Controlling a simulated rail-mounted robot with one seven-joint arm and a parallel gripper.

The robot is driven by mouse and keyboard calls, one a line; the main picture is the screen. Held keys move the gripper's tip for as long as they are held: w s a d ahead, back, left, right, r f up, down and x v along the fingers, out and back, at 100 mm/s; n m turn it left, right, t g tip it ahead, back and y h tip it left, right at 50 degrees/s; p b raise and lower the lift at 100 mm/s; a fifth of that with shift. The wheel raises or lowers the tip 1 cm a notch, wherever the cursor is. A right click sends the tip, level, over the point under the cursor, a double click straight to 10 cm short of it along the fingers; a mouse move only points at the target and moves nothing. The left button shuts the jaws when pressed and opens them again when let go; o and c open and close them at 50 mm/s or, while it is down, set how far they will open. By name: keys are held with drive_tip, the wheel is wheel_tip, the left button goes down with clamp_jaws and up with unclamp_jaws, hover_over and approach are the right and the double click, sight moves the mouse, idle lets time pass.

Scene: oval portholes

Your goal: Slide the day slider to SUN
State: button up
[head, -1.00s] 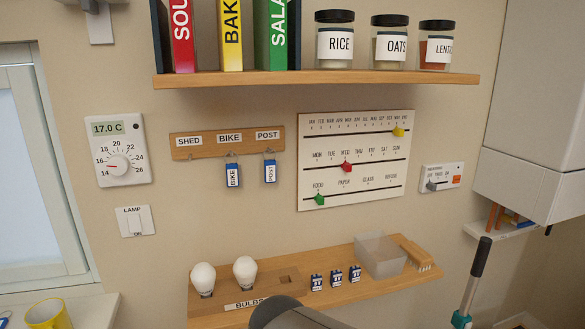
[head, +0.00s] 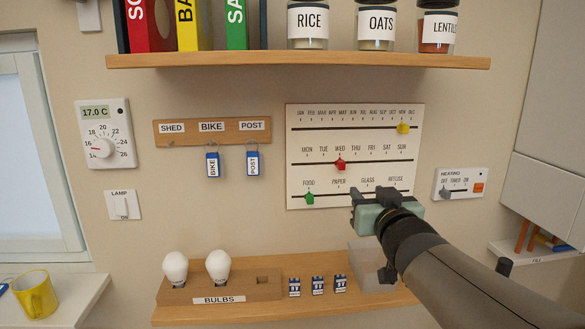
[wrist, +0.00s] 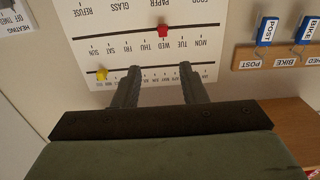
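The white slider board (head: 300,140) hangs on the wall with three slider rows. The red day knob (head: 340,165) sits at WED in the middle row; SUN is at that row's right end. The yellow month knob (head: 403,128) is near NOV, and the green knob (head: 309,199) is at FOOD. My gripper (head: 358,204) is in front of the board's lower part, covering some of it. In the wrist view the board is upside down, and my gripper's fingers (wrist: 161,70) are apart and empty, with the red knob (wrist: 162,31) beyond them.
A shelf (head: 300,62) with jars and books is above the board. A lower shelf (head: 225,312) holds bulbs and a translucent bin (head: 365,270). The heating control (head: 460,184) is right of the board, and a key rack (head: 212,131) is left.

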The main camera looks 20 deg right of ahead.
sight(343, 166)
drive_tip(key=w+p, duration=0.1)
drive_tip(key=w, duration=0.4)
drive_tip(key=w+d+p, duration=0.1)
drive_tip(key=w, duration=0.5)
drive_tip(key=w+d+p, duration=0.1)
drive_tip(key=w, duration=0.5)
drive_tip(key=shift+d+p, duration=0.15)
drive_tip(key=shift+p, duration=0.2)
clamp_jaws()
